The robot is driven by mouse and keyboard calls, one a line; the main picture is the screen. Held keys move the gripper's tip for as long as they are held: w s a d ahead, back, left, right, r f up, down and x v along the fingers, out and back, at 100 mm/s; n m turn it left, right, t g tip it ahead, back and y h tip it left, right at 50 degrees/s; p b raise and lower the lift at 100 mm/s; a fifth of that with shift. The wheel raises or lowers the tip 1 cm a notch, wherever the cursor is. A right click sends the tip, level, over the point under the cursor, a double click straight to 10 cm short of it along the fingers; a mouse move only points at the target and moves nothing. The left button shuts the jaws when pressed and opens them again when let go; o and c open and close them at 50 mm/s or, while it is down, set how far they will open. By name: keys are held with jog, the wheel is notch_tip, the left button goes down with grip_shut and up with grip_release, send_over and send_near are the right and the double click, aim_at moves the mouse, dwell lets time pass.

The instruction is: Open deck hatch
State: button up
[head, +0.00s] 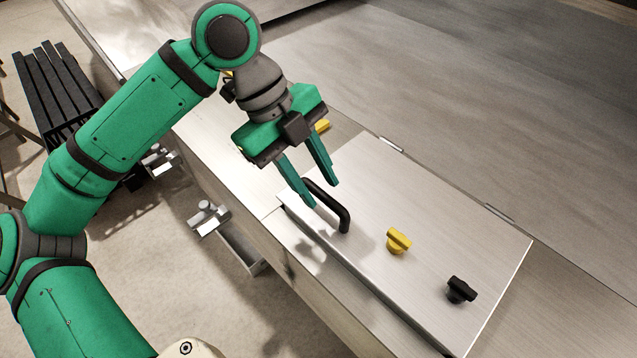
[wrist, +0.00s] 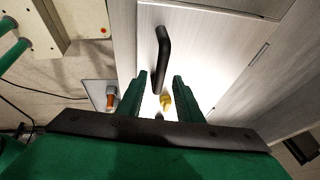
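The deck hatch (head: 430,215) is a pale metal panel lying flat on the deck, with a black bar handle (head: 340,214) near its left end. My gripper (head: 322,195) is open, with its two green fingers apart and pointing down at the handle. The fingers partly cover the handle's far end in the head view, and I cannot tell whether they touch it. In the wrist view the handle (wrist: 162,50) stands beyond the fingertips (wrist: 159,76), with nothing held between them.
A yellow knob (head: 398,240) and a black knob (head: 461,290) stand on the hatch. Hinges (head: 498,213) line its far edge. Another yellow part (head: 322,126) shows behind my gripper. A black slatted bench (head: 60,90) stands at left. The far deck (head: 480,90) is clear.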

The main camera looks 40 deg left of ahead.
jog(key=shift+d+f, duration=0.25)
jog(key=shift+f, duration=0.3)
grip_shut()
jog(key=shift+w, duration=0.15)
